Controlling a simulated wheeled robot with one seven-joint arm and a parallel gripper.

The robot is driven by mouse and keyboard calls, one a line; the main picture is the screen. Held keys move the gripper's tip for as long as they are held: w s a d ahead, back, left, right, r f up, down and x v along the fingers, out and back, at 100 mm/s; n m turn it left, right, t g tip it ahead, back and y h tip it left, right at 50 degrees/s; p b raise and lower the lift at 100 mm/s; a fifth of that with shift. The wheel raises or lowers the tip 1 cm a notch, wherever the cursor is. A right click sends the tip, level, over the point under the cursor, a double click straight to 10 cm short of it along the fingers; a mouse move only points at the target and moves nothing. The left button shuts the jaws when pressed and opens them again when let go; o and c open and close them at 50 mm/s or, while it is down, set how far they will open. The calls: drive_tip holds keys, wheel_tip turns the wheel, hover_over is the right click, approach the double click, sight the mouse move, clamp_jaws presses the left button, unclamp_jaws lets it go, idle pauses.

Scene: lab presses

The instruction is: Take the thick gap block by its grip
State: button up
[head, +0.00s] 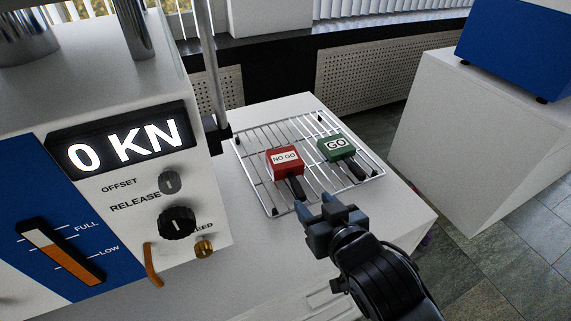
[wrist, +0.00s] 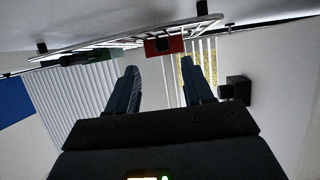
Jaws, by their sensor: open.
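A red block (head: 285,161) labelled NO GO and a green block (head: 336,148) labelled GO lie side by side on a wire rack (head: 262,190). Each has a dark grip pointing toward the front: the red one's grip (head: 295,188) and the green one's grip (head: 355,170). The red block looks a little taller; I cannot be sure which is thicker. My gripper (head: 318,208) is open and empty, just in front of the red block's grip and apart from it. In the wrist view the red block (wrist: 164,46) shows beyond the fingertips (wrist: 161,80), the green block (wrist: 90,57) left of them.
The press housing (head: 190,225) with a 0 KN display, knobs and a lever stands close on the left. A thin upright post (head: 211,70) rises beside the rack. A white cabinet (head: 450,130) stands to the right across a floor gap.

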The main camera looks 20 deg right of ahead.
sight(297, 184)
drive_tip(key=shift+w+r, duration=0.1)
drive_tip(key=shift+w, duration=0.75)
drive_tip(key=shift+p+x, duration=0.3)
drive_tip(key=shift+x, duration=3.3)
drive_tip(key=shift+s+a, duration=0.1)
drive_tip(key=shift+c, duration=0.3)
clamp_jaws()
